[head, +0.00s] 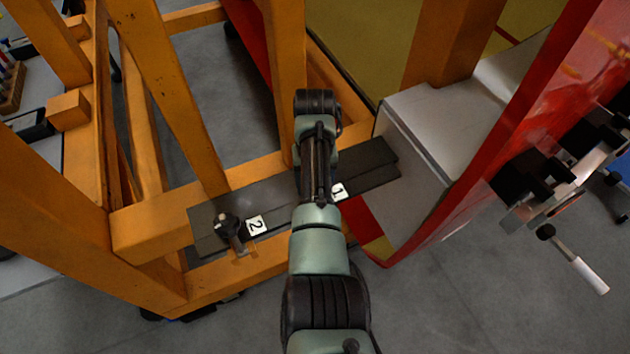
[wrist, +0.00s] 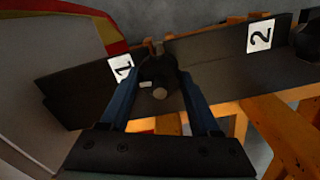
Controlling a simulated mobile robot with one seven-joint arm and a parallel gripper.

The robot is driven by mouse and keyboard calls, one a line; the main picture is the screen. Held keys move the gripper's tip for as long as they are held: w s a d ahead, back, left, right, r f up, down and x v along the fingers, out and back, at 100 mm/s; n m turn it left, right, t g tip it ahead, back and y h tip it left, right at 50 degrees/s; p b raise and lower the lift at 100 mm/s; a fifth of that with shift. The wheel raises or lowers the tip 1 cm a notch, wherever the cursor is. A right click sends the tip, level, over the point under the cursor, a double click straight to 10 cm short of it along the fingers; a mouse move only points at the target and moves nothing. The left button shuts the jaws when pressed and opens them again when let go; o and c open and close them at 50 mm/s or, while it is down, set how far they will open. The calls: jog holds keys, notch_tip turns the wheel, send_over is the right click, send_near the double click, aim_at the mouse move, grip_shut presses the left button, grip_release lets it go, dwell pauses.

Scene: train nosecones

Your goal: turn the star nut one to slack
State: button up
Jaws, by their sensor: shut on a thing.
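Star nut one is a dark knob (wrist: 158,72) beside the white label "1" (wrist: 122,68) in the wrist view. My gripper (wrist: 160,92) is shut on it, with a blue finger on either side. A light round stud end and a small pale mark show on the nut's face. In the head view my arm covers the nut and the gripper; only the label "1" (head: 338,191) shows at the arm's right. The nut sits at a dark clamp plate (head: 372,163) on the orange frame. How far the nut is turned cannot be told.
A second star nut (head: 229,224) stands beside label "2" (head: 256,225), left of my arm. Orange beams (head: 170,90) rise close on the left and behind. A red and white nosecone (head: 440,130) is close on the right. Grey floor (head: 440,310) is clear in front.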

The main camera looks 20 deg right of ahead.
jog(key=shift+w+r+n, duration=0.1)
jog(key=shift+n, duration=0.5)
jog(key=o, duration=1.4)
notch_tip(320, 180, up, 13)
jog(key=shift+f, duration=0.1)
